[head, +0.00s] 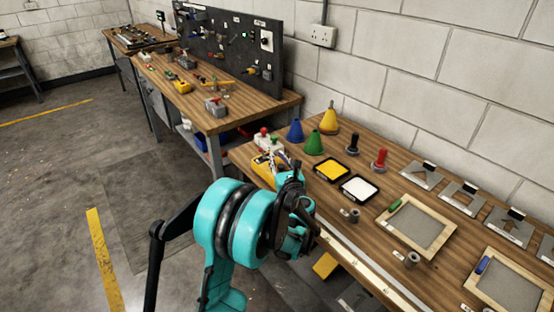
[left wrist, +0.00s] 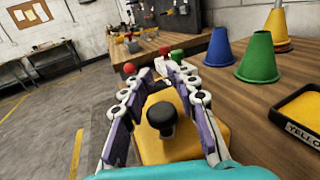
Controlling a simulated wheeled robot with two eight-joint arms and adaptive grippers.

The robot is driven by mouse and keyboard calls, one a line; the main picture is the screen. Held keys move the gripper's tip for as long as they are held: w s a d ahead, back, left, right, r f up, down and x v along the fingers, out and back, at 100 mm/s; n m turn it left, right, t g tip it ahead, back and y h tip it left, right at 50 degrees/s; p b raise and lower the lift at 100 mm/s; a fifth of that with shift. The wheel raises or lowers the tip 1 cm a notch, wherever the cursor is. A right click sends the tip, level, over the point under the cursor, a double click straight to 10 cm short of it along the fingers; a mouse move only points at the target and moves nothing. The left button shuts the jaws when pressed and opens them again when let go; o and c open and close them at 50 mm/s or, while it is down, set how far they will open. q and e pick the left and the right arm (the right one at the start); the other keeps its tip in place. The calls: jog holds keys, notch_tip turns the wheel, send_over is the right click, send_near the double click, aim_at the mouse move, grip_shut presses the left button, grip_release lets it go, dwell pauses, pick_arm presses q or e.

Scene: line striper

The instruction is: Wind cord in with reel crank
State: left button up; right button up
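The yellow reel body (head: 261,170) sits at the left end of the near wooden bench, partly hidden by my left gripper (head: 283,160). In the left wrist view the yellow body (left wrist: 185,141) lies beneath the fingers, with a black round crank knob (left wrist: 161,116) standing up from it. My left gripper (left wrist: 158,76) has its two purple-padded fingers apart, one on each side of the knob. A gap shows beside the knob, so I see no grip on it. The cord cannot be made out. My right gripper is not in view.
A green cone (head: 314,143), a blue cone (head: 295,131) and a yellow cone (head: 329,121) stand right of the reel. Yellow (head: 331,169) and white (head: 358,188) pads lie nearby. A red button (head: 264,131) is behind the reel. Open floor lies left.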

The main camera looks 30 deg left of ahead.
pick_arm(q)
jog(key=shift+w+d, duration=0.2)
jog(key=shift+d, duration=0.05)
jog(key=v, duration=0.6)
jog(key=shift+s+d, duration=0.5)
jog(key=shift+s, duration=0.4)
jog(key=shift+o, duration=0.5)
